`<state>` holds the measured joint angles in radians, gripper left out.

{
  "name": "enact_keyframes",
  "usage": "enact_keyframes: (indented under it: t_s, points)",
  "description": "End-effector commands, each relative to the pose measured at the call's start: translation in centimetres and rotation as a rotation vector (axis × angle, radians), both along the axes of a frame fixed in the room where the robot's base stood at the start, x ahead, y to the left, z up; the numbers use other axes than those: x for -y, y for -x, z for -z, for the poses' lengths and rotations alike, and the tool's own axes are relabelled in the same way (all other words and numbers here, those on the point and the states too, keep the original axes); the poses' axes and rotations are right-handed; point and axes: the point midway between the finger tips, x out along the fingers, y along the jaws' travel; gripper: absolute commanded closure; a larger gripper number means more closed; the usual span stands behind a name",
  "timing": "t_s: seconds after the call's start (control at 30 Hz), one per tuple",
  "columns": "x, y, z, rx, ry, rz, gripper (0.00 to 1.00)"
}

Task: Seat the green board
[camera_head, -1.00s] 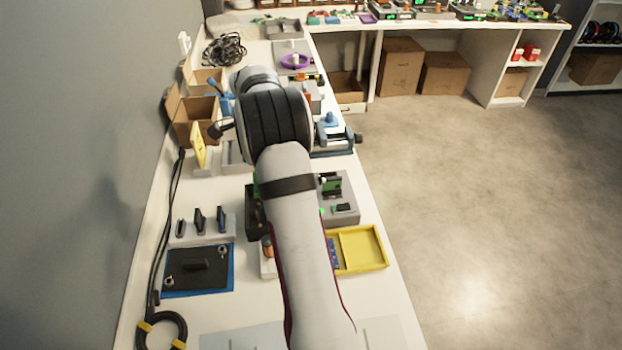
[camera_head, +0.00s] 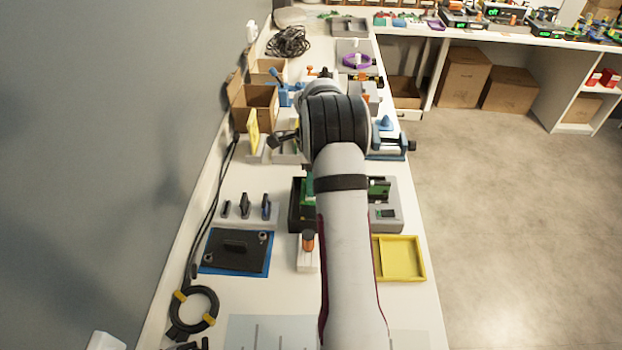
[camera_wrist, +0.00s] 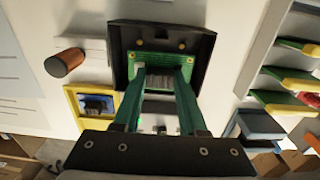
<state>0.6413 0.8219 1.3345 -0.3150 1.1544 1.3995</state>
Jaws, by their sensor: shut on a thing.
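The green board (camera_wrist: 160,62) lies within the outline of an open black box (camera_wrist: 122,38) in the wrist view. My gripper (camera_wrist: 162,74) is shut on the board, its two long fingers reaching down to it. Gold round posts show at the box's upper side. I cannot tell whether the board rests on the box floor or is held just above it. In the head view my arm covers most of the black box (camera_head: 296,215), and only a strip of the green board (camera_head: 308,188) shows. My fingertips are hidden there.
A wooden-handled tool (camera_head: 308,242) stands close in front of the box. A grey fixture (camera_head: 388,216) is to its right and a yellow tray (camera_head: 408,260) at the front right. Small black parts (camera_head: 245,206) stand in a holder to the left, behind a dark plate (camera_head: 236,250).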

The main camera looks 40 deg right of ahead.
Motion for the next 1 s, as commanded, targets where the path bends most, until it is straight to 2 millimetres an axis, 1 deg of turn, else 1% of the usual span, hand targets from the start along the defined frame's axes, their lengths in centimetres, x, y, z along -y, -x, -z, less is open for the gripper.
enact_keyframes:
  t_s: [1.0]
  points:
    - [0.0, 0.0, 3.1, -0.001, -0.001, 0.0, 1.0]
